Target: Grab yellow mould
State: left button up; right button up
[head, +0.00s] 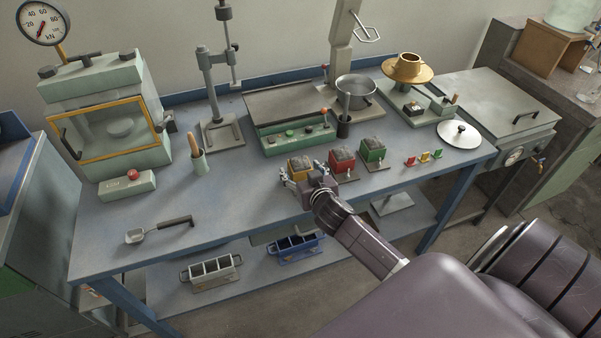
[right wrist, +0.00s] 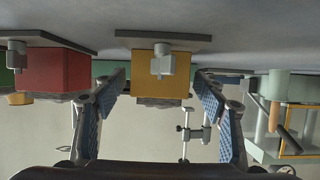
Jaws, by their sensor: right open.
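The yellow mould (head: 299,163), a cube filled with grey material, stands on a small base plate near the front edge of the blue-grey bench. It is the leftmost of three moulds. My right gripper (head: 303,180) is at its near side, jaws open and empty. In the right wrist view, which is upside down, the yellow mould (right wrist: 150,66) lies between the two spread blue-padded fingers of the gripper (right wrist: 160,92), with gaps on both sides. A metal clamp knob shows on its near face. My left gripper is not in view.
The red mould (head: 342,160) stands close on the right, with the green mould (head: 373,150) beyond it. A green control box (head: 296,136) is behind. A scoop (head: 158,230) lies front left. The bench between scoop and yellow mould is clear.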

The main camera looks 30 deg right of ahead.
jog(key=shift+w+d+f, duration=0.1)
jog(key=shift+w+f, duration=0.05)
jog(key=shift+w, duration=0.2)
grip_shut()
jog(key=shift+w+r, duration=0.1)
jog(key=shift+r, duration=0.1)
dwell(0.3)
